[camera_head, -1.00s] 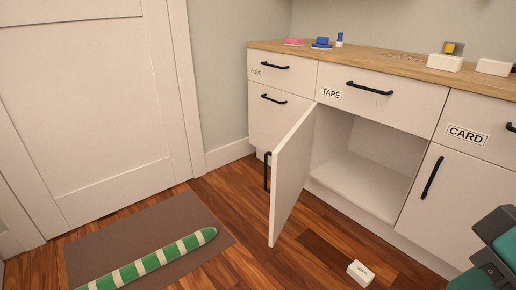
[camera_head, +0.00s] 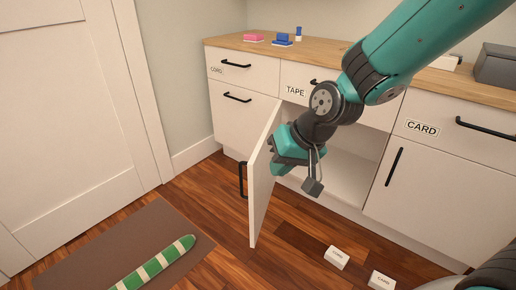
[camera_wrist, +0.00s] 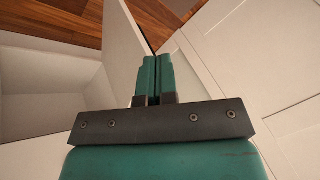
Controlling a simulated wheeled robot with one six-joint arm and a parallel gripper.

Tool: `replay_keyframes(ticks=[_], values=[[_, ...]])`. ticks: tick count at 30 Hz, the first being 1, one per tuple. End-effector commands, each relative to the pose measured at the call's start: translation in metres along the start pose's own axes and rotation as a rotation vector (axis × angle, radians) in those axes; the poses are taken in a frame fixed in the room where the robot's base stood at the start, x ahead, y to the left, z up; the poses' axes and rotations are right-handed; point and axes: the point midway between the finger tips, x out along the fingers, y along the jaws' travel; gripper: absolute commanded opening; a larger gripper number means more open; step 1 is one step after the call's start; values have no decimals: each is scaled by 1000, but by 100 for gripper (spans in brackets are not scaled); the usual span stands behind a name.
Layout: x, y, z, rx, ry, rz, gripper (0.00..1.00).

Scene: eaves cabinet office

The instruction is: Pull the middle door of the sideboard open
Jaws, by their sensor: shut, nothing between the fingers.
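The sideboard's middle door (camera_head: 262,185) stands wide open in the head view, swung out on its left edge under the TAPE drawer (camera_head: 297,90). Its black bar handle (camera_head: 243,180) is on the face turned away from the opening. The compartment behind (camera_head: 350,175) is partly hidden by my arm. My gripper (camera_head: 288,158) is at the inner side of the door, close to its upper part. In the wrist view my gripper (camera_wrist: 157,62) has its teal fingers together and empty, beside the door panel (camera_wrist: 122,40). I cannot tell whether they touch.
The CARD door (camera_head: 400,190) is closed at the right. Two small white boxes, one (camera_head: 337,257) left of the other (camera_head: 381,281), lie on the floor. A green striped roll (camera_head: 155,262) lies on a brown mat (camera_head: 75,250).

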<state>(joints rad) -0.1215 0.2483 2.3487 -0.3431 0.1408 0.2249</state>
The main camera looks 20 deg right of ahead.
Motion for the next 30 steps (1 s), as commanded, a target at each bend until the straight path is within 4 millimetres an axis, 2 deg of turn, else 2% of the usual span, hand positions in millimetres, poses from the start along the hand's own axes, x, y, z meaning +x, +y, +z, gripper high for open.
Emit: replay_keyframes(ticks=[1, 3, 6, 10, 17, 30], values=[[3, 12, -24, 77, 39, 20, 0], [18, 34, -47, 165, 106, 42, 0], [36, 62, -68, 258, 187, 68, 0], [51, 86, -81, 328, 255, 87, 0], [73, 99, -87, 353, 287, 93, 0], [159, 112, -109, 351, 285, 92, 0]])
